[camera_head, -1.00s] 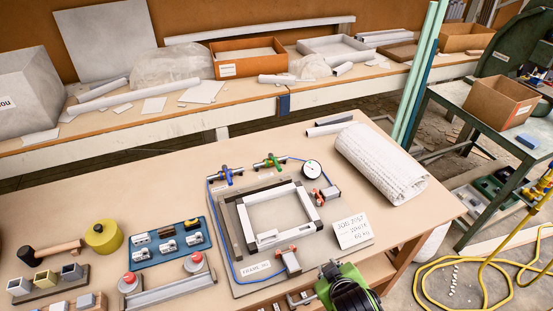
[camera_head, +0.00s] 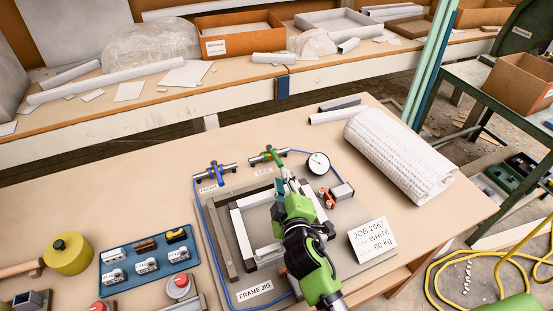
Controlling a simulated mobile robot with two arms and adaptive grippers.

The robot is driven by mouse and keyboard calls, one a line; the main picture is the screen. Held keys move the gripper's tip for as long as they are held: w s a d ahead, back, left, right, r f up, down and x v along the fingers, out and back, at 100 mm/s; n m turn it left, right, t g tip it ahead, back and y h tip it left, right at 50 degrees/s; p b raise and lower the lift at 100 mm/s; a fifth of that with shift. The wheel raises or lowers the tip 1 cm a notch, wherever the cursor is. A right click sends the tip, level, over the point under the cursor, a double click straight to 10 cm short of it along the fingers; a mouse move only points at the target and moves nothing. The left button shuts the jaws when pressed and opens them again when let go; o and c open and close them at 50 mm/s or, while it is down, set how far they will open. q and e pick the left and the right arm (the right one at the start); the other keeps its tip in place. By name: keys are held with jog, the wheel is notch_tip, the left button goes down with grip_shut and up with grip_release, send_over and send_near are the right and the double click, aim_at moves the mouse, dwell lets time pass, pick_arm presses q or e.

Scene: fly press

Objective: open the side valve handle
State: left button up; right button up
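The side valve (camera_head: 257,159) is a small metal valve with a green handle (camera_head: 270,152), on the blue air line behind the frame jig. A small label below it seems to read SIDE. My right gripper (camera_head: 284,178) reaches over the jig from the front, with its fingertips close to the near side of the green handle. I cannot tell whether they touch it, or how far apart the fingers are. My green and black wrist hides part of the jig. A similar valve with a blue handle (camera_head: 215,172), labelled FRONT, stands to the left. My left gripper is not in view.
A pressure gauge (camera_head: 318,163) stands right of the side valve. The frame jig's plate (camera_head: 232,287) lies under my arm. A white roll (camera_head: 400,158) lies at right.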

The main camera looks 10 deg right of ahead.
aim_at(277, 158)
jog(key=x, duration=0.9)
jog(key=shift+w+f, duration=0.1)
jog(key=shift+w, duration=0.1)
jog(key=shift+w+d+f, duration=0.1)
jog(key=shift+w+f, duration=0.05)
jog(key=shift+w, duration=0.4)
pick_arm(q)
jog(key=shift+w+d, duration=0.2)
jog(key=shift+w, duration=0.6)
pick_arm(e)
jog(key=shift+w, duration=0.15)
grip_shut()
